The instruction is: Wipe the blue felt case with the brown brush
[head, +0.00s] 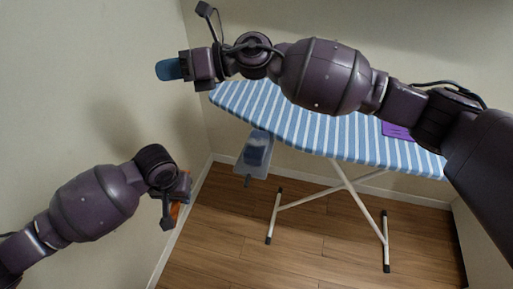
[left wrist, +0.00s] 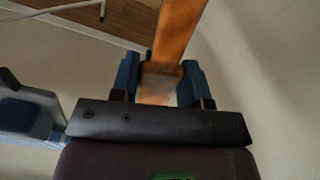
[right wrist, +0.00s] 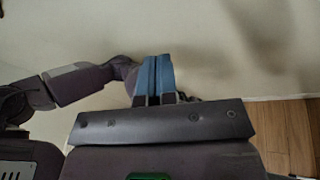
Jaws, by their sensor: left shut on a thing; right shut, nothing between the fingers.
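My left gripper (head: 180,188) is low at the left in the head view, near the wall. It is shut on the orange-brown brush (left wrist: 176,35), which runs up between its fingers (left wrist: 158,82) in the left wrist view. Only a sliver of the brush (head: 175,211) shows in the head view. My right gripper (head: 168,69) is shut and empty, held up at the upper left by the wall. Its closed blue fingers (right wrist: 153,78) show in the right wrist view.
An ironing board (head: 260,102) with blue and white stripes stands against the back wall. A dark blue object (head: 259,148) sits on the grey rest at its left end. A purple cloth (head: 396,130) lies on the board. The wooden floor (head: 235,245) in front is clear.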

